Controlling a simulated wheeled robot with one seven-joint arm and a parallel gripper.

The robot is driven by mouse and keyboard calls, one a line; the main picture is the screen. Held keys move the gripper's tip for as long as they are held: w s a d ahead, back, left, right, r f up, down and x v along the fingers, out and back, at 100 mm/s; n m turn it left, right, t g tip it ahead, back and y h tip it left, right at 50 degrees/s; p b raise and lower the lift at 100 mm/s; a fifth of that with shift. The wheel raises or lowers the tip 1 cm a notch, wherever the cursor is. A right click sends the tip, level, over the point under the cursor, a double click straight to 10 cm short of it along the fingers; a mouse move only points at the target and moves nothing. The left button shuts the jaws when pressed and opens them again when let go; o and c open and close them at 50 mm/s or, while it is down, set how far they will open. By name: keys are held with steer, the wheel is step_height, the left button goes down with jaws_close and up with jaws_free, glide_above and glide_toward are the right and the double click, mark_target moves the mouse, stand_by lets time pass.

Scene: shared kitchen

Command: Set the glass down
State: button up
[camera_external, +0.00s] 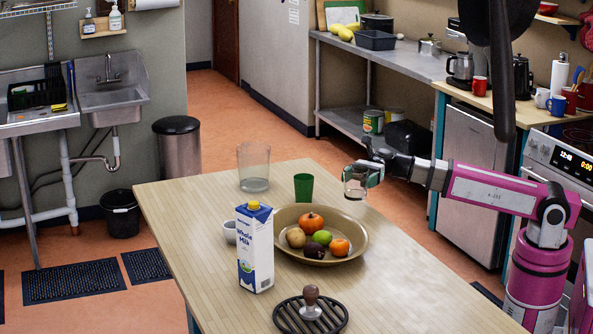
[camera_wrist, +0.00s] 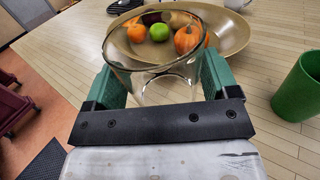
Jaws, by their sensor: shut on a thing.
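The bowl and fruit show through and behind the glass there. From these views I cannot tell how far its base is above the table.
The table (camera_external: 400,285) also bears a tan fruit bowl (camera_external: 350,248), a green cup (camera_external: 303,187), a clear container (camera_external: 252,170), a milk carton (camera_external: 255,250), a small white cup (camera_external: 229,232) and a black trivet (camera_external: 290,322). The table's front right is bare.

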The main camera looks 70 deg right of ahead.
steer(key=w+d+f, duration=0.2)
steer(key=w, duration=0.1)
steer(key=shift+d+f, duration=0.15)
steer(key=shift+d, duration=0.05)
steer(key=shift+s+f, duration=0.1)
steer(key=shift+f, duration=1.85)
steer(key=shift+f, duration=0.2)
steer(key=o, duration=1)
steer(key=shift+c, duration=0.2)
steer(key=shift+r, duration=0.15)
steer(key=shift+d, duration=0.15)
steer(key=s+d, duration=0.2)
steer(key=d, duration=0.9)
steer(key=shift+s+d, duration=0.2)
steer(key=shift+d, duration=0.05)
